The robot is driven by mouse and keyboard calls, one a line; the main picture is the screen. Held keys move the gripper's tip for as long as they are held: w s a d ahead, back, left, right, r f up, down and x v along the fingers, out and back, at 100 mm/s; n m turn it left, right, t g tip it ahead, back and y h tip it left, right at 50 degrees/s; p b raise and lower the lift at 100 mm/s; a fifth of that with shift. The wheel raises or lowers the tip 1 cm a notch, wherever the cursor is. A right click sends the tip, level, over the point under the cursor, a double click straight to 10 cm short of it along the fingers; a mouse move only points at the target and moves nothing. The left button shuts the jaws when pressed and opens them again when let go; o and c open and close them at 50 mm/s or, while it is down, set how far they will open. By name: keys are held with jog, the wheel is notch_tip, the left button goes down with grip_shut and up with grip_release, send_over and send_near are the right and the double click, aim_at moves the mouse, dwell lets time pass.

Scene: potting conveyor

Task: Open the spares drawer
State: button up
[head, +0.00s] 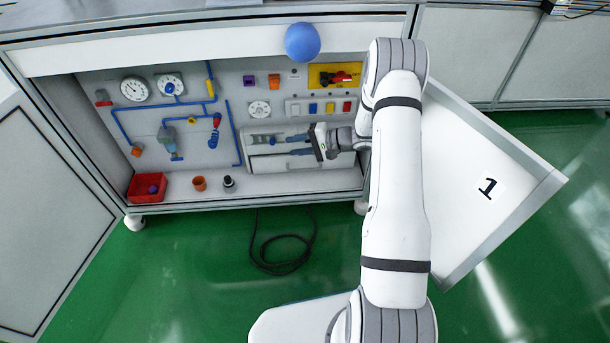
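The light grey drawer unit (262,163) sits low on the back panel of the bench bay, right of the blue pipes. I take it for the spares drawer, though no label is readable. Its front looks close to the panel, and I cannot tell whether it stands slightly out. My gripper (286,146) reaches in from the right, in front of the unit's upper part. I see nothing clearly held. My wrist and gripper body hide the unit's right end, and a handle cannot be made out.
A red bin (146,188), an orange pot (199,183) and a small dark item (229,184) stand on the bay's ledge at left. Gauges, pipes and coloured switches (330,107) surround the unit. A blue ball (302,42) is above. A black cable (281,262) lies on the floor.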

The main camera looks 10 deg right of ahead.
jog(key=w+d+f+m+t+b, duration=0.1)
jog(key=w+d+f+m+t, duration=0.15)
jog(key=f, duration=0.45)
jog(key=w+d+f+m+t+b, duration=0.1)
jog(key=d+f+t+b, duration=0.15)
jog(key=f, duration=0.55)
jog(key=m+t+h, duration=0.2)
jog(key=t+h, duration=0.1)
send_near(305, 169)
jog(key=x, duration=0.2)
jog(key=shift+w+a+f+b, duration=0.1)
jog(key=shift+w+f+b, duration=0.1)
jog(key=shift+b, duration=0.15)
jog(key=shift+w+f, duration=0.15)
jog(key=shift+f, duration=0.05)
jog(key=b+x, duration=0.3)
jog(key=x, duration=0.3)
jog(key=shift+a+f, duration=0.1)
jog(key=shift+w+a, duration=0.4)
jog(key=shift+w, duration=0.15)
jog(key=shift+c, duration=0.5)
grip_shut()
